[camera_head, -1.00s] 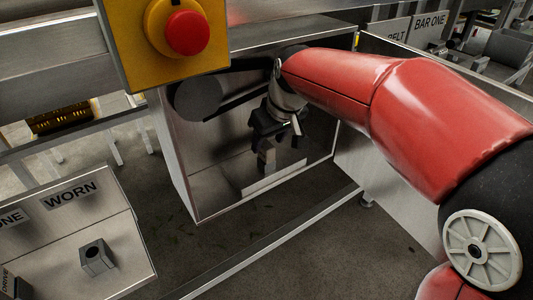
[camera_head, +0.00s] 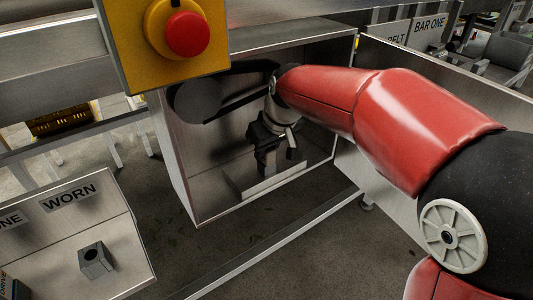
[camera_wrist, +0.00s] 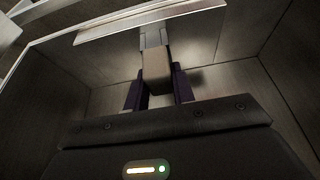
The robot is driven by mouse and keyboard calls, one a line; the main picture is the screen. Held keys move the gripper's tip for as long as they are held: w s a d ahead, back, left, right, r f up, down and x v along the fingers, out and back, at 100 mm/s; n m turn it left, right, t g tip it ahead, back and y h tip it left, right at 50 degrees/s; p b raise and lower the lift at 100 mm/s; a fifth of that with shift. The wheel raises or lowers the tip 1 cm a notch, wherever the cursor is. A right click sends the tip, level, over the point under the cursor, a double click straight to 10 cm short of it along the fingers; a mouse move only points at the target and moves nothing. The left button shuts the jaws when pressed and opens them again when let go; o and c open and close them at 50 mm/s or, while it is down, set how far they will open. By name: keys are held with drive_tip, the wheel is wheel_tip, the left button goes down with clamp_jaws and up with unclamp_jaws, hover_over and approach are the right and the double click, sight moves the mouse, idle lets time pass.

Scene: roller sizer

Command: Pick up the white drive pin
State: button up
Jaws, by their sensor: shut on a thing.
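My gripper (camera_head: 266,166) is inside the open metal cabinet, low and near its front lip. In the wrist view its two dark fingers (camera_wrist: 158,92) are closed on a pale tan block (camera_wrist: 157,72). A grey piece (camera_wrist: 153,38) shows just beyond the block, in line with it. I cannot tell whether the two are joined. The block looks tan in the dim light, and I cannot tell for sure that it is the white drive pin. No other white pin shows clearly in either view.
The cabinet (camera_head: 185,180) has a dark round pulley (camera_head: 197,98) with a belt at its upper left. A yellow box with a red button (camera_head: 187,33) hangs in front. A tray marked WORN (camera_head: 115,225) at lower left holds a grey block with a hole (camera_head: 95,260).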

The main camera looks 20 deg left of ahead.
drive_tip(key=shift+r, duration=0.15)
drive_tip(key=shift+r, duration=0.35)
drive_tip(key=v, duration=0.2)
drive_tip(key=shift+r, duration=0.4)
drive_tip(key=s+d+b, duration=0.1)
drive_tip(key=s+d, duration=1)
drive_tip(key=d, duration=0.2)
drive_tip(key=shift+s, duration=0.1)
